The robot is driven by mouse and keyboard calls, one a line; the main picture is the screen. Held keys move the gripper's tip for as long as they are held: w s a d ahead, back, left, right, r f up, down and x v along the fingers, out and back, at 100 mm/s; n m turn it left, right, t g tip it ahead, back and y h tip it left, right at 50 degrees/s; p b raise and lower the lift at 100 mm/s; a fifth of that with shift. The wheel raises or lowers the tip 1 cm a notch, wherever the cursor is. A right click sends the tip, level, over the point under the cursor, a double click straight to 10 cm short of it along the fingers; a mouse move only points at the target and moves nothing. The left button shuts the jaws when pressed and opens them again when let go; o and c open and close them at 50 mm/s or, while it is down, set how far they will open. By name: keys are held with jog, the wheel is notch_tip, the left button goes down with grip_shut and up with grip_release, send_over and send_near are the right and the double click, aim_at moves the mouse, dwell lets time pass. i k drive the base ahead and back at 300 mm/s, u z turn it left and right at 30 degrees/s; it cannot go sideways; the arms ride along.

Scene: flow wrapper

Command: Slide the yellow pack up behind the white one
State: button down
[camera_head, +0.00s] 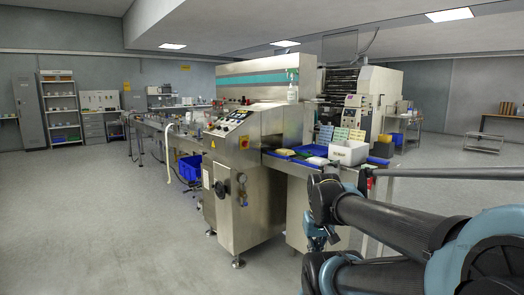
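In the head view, a pale yellow pack (284,152) lies flat on the blue surface (300,156) at the outfeed end of the steel wrapping machine. A white pack (317,160) lies on the same surface, to the right of the yellow one and close to a white box. The packs are small here, and I cannot tell if a gap separates them. My arm fills the lower right, folded, with its dark links in front of the machine's end. I cannot make out my gripper's fingers in this view. Nothing of mine is seen touching either pack.
A white open box (348,152) with a dark label stands right of the packs. Several coloured cartons (340,134) stand behind it. The machine's steel housing (247,170) rises left of the packs. A blue crate (190,167) sits under the infeed. Open floor lies at left.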

aim_at(282, 152)
jog(key=u, duration=0.05)
jog(key=i, duration=1)
